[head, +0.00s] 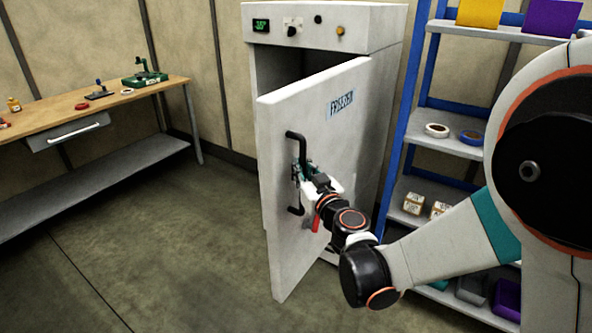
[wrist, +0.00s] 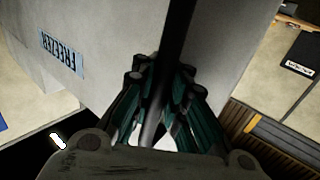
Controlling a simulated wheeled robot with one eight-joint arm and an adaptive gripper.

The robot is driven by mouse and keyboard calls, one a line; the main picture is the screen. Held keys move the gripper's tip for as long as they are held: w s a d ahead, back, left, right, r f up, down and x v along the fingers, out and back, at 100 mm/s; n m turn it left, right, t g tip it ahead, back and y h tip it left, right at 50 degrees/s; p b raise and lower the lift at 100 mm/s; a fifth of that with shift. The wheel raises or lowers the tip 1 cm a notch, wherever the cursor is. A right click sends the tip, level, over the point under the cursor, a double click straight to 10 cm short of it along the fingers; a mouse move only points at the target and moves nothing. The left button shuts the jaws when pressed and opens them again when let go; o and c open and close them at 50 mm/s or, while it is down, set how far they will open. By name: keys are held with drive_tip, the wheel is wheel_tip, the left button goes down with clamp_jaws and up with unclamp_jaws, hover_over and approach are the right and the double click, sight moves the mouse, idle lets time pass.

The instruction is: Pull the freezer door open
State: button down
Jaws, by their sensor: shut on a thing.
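The freezer (head: 325,25) is a tall white cabinet with a small green display and knobs on its top panel. Its door (head: 310,130) stands partly open, swung out toward me, with a dark gap at the top. A blue-and-white FREEZER label is on the door, and it shows upside down in the wrist view (wrist: 62,55). My gripper (head: 300,172) is shut on the dark vertical door handle (head: 295,140), around its middle. In the wrist view the handle (wrist: 175,40) runs between the teal fingers. The freezer's inside is mostly hidden behind the door.
A wooden workbench (head: 60,107) with a drawer, tools and tape rolls stands at the left. A blue shelf rack (head: 415,90) with boxes and tape rolls stands close on the freezer's right. The floor (head: 170,230) left of the door is clear.

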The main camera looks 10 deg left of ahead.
drive_tip(key=shift+s+a+f, duration=0.1)
drive_tip(key=shift+s+a, duration=0.15)
drive_tip(key=shift+s, duration=0.1)
drive_tip(key=c, duration=1.7)
unclamp_jaws()
drive_tip(key=shift+o, duration=0.6)
drive_tip(key=shift+s+a, duration=0.15)
drive_tip(key=v, duration=1.2)
drive_tip(key=shift+w+d, duration=0.2)
